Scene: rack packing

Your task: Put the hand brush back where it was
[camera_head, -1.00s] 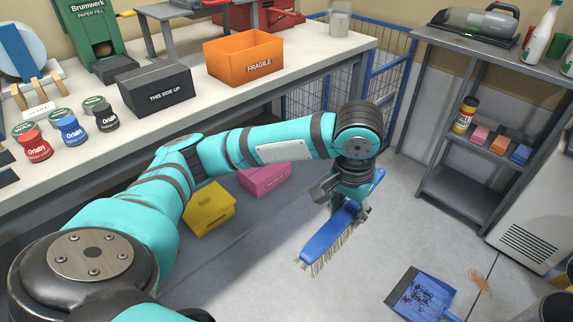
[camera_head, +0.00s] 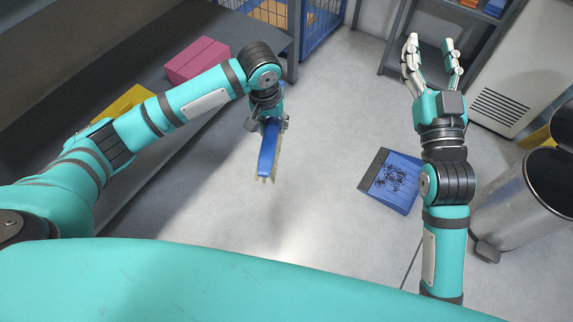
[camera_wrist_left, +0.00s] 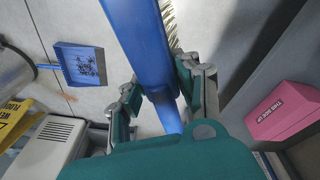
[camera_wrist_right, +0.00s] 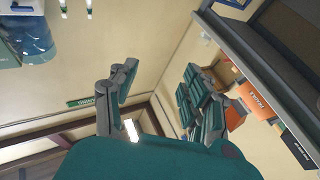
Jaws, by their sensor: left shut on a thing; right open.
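The blue hand brush (camera_head: 268,148) with pale bristles is held above the floor in the head view. My left gripper (camera_head: 268,118) is shut on its handle. In the left wrist view the brush (camera_wrist_left: 140,40) passes between the fingers of my left gripper (camera_wrist_left: 160,98), bristles on the right side. My right gripper (camera_head: 432,62) is raised at the right of the head view, open and empty. The right wrist view shows its spread fingers (camera_wrist_right: 160,100) against the wall and ceiling area. The brush's former place cannot be told from these frames.
A blue dustpan (camera_head: 393,180) with dark debris lies on the floor, right of the brush. A metal bin (camera_head: 520,205) stands at the right. A grey shelf (camera_head: 408,48) stands at the back.

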